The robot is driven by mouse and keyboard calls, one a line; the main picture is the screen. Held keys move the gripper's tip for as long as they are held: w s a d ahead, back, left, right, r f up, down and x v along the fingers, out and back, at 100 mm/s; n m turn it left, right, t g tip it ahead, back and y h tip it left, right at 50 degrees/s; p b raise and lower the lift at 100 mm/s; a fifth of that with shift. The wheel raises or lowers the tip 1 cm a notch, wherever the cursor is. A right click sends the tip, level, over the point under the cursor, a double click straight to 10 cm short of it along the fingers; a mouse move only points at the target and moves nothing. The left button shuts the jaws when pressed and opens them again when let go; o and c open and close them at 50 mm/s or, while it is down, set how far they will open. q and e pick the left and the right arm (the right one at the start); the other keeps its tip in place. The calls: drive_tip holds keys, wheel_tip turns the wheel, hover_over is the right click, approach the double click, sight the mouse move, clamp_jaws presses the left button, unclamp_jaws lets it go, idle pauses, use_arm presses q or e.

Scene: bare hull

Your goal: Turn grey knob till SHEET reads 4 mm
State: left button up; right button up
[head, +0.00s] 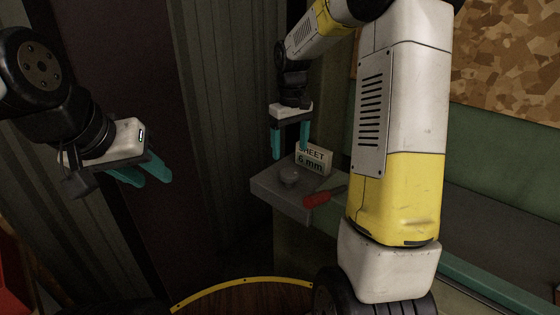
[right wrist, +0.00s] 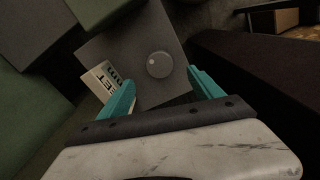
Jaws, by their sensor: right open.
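The grey knob (head: 289,176) stands on top of a grey box at the middle of the head view. In the right wrist view the knob (right wrist: 159,65) lies beyond and between my fingertips. The SHEET sign (head: 312,159) behind the knob reads 6 mm; it also shows tilted in the right wrist view (right wrist: 102,82). My right gripper (head: 290,154) is open, pointing down above the knob, with its teal fingers apart and not touching it. My left gripper (head: 152,178) is off to the left, well away from the box; its teal fingers overlap in view, so its opening is unclear.
The grey box (head: 268,189) juts from a green bench (head: 510,160). A corrugated wall (head: 215,130) stands behind. Open room lies between my left gripper and the box.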

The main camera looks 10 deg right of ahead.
sight(290, 172)
drive_tip(key=shift+w+f, duration=0.25)
drive_tip(key=shift+f, duration=0.2)
wheel_tip(290, 172, down, 8)
drive_tip(key=shift+r, duration=0.25)
drive_tip(key=c, duration=1.4)
drive_tip(key=shift+o, duration=0.2)
drive_tip(key=m, duration=0.5)
drive_tip(key=shift+m, duration=0.4)
drive_tip(key=m, duration=0.5)
drive_tip(key=shift+m, duration=0.4)
